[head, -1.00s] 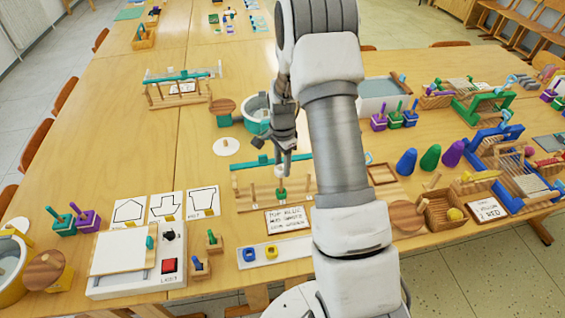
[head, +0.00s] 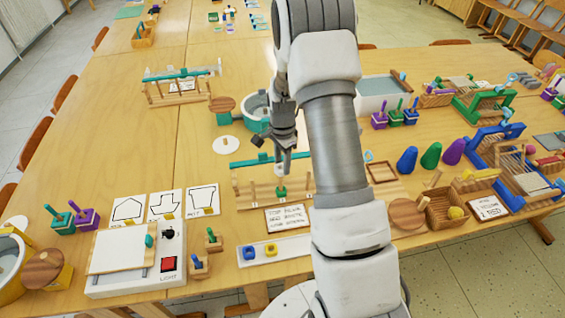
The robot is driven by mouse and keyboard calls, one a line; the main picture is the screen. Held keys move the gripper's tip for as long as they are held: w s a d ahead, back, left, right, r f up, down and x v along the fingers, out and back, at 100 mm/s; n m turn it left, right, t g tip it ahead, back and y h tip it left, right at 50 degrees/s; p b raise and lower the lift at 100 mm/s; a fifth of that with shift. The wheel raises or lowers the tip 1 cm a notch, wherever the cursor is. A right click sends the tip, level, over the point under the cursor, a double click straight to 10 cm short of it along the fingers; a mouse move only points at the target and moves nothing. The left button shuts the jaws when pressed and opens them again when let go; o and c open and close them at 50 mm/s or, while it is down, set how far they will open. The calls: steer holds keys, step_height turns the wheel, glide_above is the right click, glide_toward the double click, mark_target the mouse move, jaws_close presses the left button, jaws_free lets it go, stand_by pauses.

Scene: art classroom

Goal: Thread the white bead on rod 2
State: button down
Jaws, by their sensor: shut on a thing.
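My gripper (head: 285,153) is above the wooden rod stand and shut on a small, pale thing that looks like the white bead (head: 286,165). The fingers partly hide it. The stand (head: 245,204) has several upright rods and a teal bar (head: 243,163) along its back. A green bead (head: 281,191) sits low on a middle rod, below the gripper. The held bead appears above that rod; I cannot tell whether the rod's tip is inside it. No rod numbers are readable.
A card (head: 288,218) with handwritten lines lies in front of the stand. A pale tray (head: 292,248) holds a blue bead (head: 249,253) and a yellow bead (head: 271,249). A light box (head: 125,264) stands at left. A round, teal-rimmed tub (head: 256,108) is behind the gripper.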

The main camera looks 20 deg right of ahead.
steer(key=shift+f, duration=0.2)
stand_by(0.3)
steer(key=shift+f+b, duration=0.3)
steer(key=shift+b, duration=0.1)
steer(key=shift+f, duration=0.15)
stand_by(0.9)
steer(key=shift+f+b, duration=0.45)
steer(key=shift+b, duration=0.15)
steer(key=shift+f+b, duration=0.4)
steer(key=shift+b, duration=0.05)
stand_by(0.8)
stand_by(0.4)
steer(key=shift+c, duration=1.8)
jaws_free()
step_height(320, 180, up, 17)
steer(key=shift+r+p, duration=0.2)
steer(key=shift+p, duration=0.25)
